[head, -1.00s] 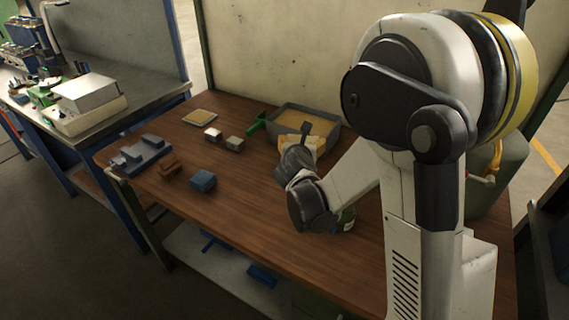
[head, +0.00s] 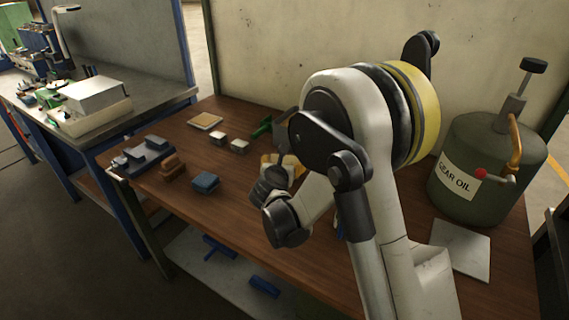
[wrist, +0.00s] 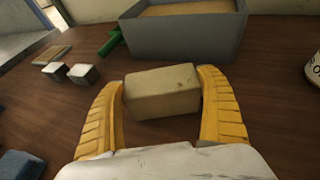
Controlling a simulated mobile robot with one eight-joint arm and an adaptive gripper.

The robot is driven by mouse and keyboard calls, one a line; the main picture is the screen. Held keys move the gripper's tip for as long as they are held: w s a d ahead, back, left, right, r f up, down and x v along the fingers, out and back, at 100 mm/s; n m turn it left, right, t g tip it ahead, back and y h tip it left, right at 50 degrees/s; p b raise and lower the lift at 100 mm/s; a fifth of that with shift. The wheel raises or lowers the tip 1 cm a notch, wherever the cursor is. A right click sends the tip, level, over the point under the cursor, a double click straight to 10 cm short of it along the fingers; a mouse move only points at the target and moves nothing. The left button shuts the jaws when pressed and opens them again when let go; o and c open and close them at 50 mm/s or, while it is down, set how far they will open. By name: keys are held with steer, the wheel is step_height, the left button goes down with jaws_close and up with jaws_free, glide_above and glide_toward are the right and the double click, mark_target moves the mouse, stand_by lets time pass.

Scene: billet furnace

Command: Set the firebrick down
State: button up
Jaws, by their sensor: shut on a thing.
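The firebrick is a beige block (wrist: 162,92) between the two yellow fingers of my gripper (wrist: 163,79) in the wrist view. My gripper is shut on it, with a finger at each end. The brick looks roughly level, over the brown table in front of the grey sand tray. I cannot tell whether its underside touches the wood. In the head view my gripper (head: 281,163) shows only partly behind my wrist, and the brick cannot be made out there.
The grey tray (wrist: 185,42) holds sand, with a green scoop (wrist: 110,43) beside it. Two small metal blocks (head: 218,138) (head: 239,146) and a blue block (head: 206,182) lie left. A gear oil can (head: 488,165) and a pale plate (head: 461,247) are right. Bare wood surrounds the brick.

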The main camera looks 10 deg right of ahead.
steer(key=shift+f, duration=0.15)
steer(key=o, duration=1.2)
